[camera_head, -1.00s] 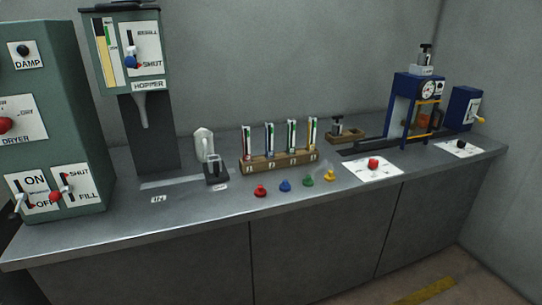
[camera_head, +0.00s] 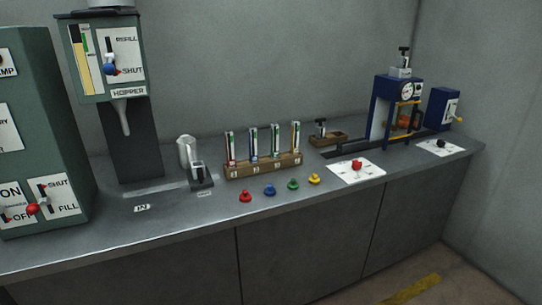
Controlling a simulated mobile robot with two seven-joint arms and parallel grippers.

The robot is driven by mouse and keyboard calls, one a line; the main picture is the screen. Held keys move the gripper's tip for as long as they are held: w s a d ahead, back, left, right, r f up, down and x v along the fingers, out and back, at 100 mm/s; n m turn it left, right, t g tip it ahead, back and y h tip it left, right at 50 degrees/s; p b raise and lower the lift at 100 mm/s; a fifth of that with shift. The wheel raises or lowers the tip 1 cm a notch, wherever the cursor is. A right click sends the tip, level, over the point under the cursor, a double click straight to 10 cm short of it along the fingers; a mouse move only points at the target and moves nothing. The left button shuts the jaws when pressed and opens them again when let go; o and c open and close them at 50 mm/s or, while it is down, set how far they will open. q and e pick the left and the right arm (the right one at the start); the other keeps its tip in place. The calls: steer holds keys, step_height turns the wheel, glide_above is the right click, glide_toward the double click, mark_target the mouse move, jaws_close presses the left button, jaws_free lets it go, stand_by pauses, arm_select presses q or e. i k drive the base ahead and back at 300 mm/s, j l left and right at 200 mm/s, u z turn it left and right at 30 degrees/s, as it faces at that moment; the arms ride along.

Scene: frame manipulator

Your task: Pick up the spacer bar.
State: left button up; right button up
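No part clearly stands out as the spacer bar. A small metal piece with a dark knob (camera_head: 321,128) stands at a wooden tray (camera_head: 330,139) on the bench, left of the blue press (camera_head: 377,108). A dark rail (camera_head: 352,151) runs along the bench by the press. I cannot tell whether either is the spacer bar. Neither of my grippers shows in the head view.
The grey bench (camera_head: 190,221) carries a green dryer (camera_head: 45,125), a hopper (camera_head: 112,60), a metal jug (camera_head: 187,152), a wooden rack of tubes (camera_head: 262,168), several coloured knobs, a red-button plate (camera_head: 357,172) and a blue box (camera_head: 444,108). The front strip is mostly clear.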

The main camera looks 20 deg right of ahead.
mark_target(252, 132)
steer(key=i+l+u, duration=0.2)
steer(key=l, duration=0.25)
steer(key=i+l+u, duration=0.2)
steer(key=l, duration=0.25)
steer(key=l+u, duration=0.2)
steer(key=l, duration=0.25)
steer(key=i+l+u, duration=0.25)
steer(key=l, duration=0.3)
steer(key=k, duration=0.1)
